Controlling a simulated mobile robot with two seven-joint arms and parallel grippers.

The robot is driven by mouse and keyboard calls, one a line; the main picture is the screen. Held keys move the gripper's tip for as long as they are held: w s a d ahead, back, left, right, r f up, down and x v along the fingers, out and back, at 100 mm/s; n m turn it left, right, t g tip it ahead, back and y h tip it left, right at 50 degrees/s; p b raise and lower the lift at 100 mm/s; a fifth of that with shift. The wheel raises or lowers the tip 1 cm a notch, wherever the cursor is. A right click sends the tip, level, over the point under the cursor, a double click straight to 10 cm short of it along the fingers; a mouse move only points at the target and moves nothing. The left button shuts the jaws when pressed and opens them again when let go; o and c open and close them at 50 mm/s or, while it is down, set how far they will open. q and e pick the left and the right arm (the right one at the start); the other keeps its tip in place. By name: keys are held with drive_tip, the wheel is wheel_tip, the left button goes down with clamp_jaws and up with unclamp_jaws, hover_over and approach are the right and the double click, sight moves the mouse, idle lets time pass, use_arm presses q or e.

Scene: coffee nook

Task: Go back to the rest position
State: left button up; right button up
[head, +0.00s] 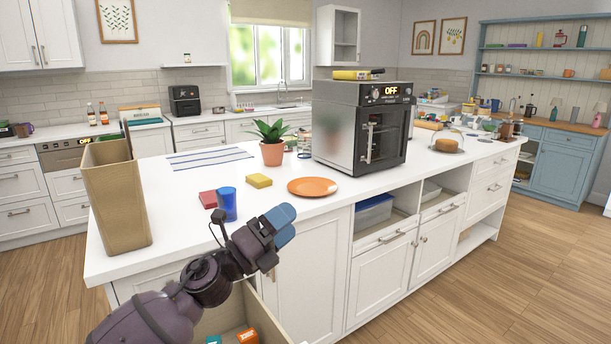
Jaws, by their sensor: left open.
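My left arm comes in from the bottom left. My left gripper (281,225), dark purple with blue fingertips, is raised in front of the white island's front edge, right of a blue cup (228,204). It is open, and I see nothing held between its fingers. The gap between the fingers is hard to see from this angle. My right gripper is not in view.
The white island (320,205) holds a red block (208,199), a yellow sponge (259,181), an orange plate (313,187), a potted plant (272,150), an oven (362,125) and a tan bin (117,195). An open drawer (272,318) below my gripper holds small boxes. Wooden floor at right is clear.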

use_arm(q)
drive_tip(key=s+a+f+n+t+y, duration=0.2)
drive_tip(key=s+a+f+n+y, duration=0.2)
drive_tip(key=a+f+n+y, duration=0.55)
drive_tip(key=s+a+f+n+t+y, duration=0.2)
drive_tip(key=s+a+f+n+y, duration=0.2)
drive_tip(key=f+n, duration=0.95)
drive_tip(key=s+a+f+n+g+y, duration=0.1)
drive_tip(key=s+a+f+n+g, duration=0.1)
drive_tip(key=s+f, duration=0.3)
drive_tip(key=s+a+f+n+g+y+p, duration=0.1)
drive_tip(key=s+a+f+n, duration=0.3)
drive_tip(key=s, duration=0.9)
drive_tip(key=s+a+f+n+g+y, duration=0.2)
drive_tip(key=s+a+f+n+g, duration=0.1)
drive_tip(key=s+f, duration=0.3)
drive_tip(key=s+n, duration=0.1)
drive_tip(key=s, duration=0.1)
drive_tip(key=shift+s+a+n, duration=0.3)
drive_tip(key=shift+s+a, duration=0.1)
drive_tip(key=shift+y, duration=0.25)
